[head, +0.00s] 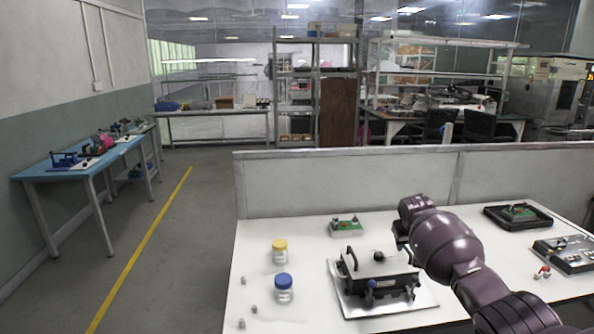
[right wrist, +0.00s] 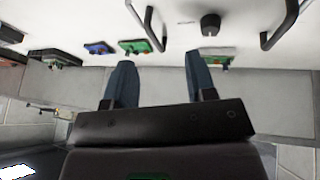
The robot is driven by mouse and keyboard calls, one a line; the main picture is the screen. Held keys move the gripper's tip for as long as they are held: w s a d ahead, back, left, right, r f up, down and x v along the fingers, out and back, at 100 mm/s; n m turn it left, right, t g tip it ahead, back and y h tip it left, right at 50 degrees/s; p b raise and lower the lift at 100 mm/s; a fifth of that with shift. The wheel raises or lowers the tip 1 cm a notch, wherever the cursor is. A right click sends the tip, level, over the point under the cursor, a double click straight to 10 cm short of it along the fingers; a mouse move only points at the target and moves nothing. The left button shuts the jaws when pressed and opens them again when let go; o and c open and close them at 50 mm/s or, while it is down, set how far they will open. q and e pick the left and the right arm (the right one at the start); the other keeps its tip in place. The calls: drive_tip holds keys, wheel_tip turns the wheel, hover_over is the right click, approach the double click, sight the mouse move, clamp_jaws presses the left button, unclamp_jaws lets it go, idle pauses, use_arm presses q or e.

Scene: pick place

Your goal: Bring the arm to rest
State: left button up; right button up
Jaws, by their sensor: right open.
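My right arm comes in from the lower right in the head view, with its purple links over the white table (head: 255,310). My right gripper (head: 399,238) is mostly hidden behind the wrist there, beyond the grey box with black handles (head: 375,264). In the right wrist view my right gripper (right wrist: 158,72) shows two blue-grey fingers spread apart with nothing between them. Black handles (right wrist: 284,28) and a dark round knob (right wrist: 210,24) appear above the fingers in that view. My left gripper is in neither view.
A black tray (head: 518,217) and another device (head: 568,254) are at right. A low partition (head: 350,185) borders the table's back.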

drive_tip(key=w+a+r+n+t+y, duration=0.1)
drive_tip(key=w+a+r+n+t, duration=0.15)
drive_tip(key=a+r+t, duration=0.45)
drive_tip(key=s+a+f+n+t+y, duration=0.1)
drive_tip(key=s+a+f+t, duration=0.1)
drive_tip(key=s, duration=0.3)
drive_tip(key=s+a+f+n+t+y, duration=0.1)
drive_tip(key=s+a+f+y, duration=0.15)
drive_tip(key=s, duration=0.25)
drive_tip(key=s+d+f+m+g, duration=0.1)
drive_tip(key=s+f, duration=0.6)
drive_tip(key=s, duration=0.6)
drive_tip(key=s+d+f+m+g+h, duration=0.1)
drive_tip(key=s+d+f, duration=0.1)
drive_tip(key=s+f, duration=0.5)
drive_tip(key=s+d+f+m+g+h, duration=0.1)
drive_tip(key=s+f, duration=0.6)
drive_tip(key=s, duration=1.3)
drive_tip(key=shift+d, duration=0.15)
drive_tip(key=shift+s, duration=0.1)
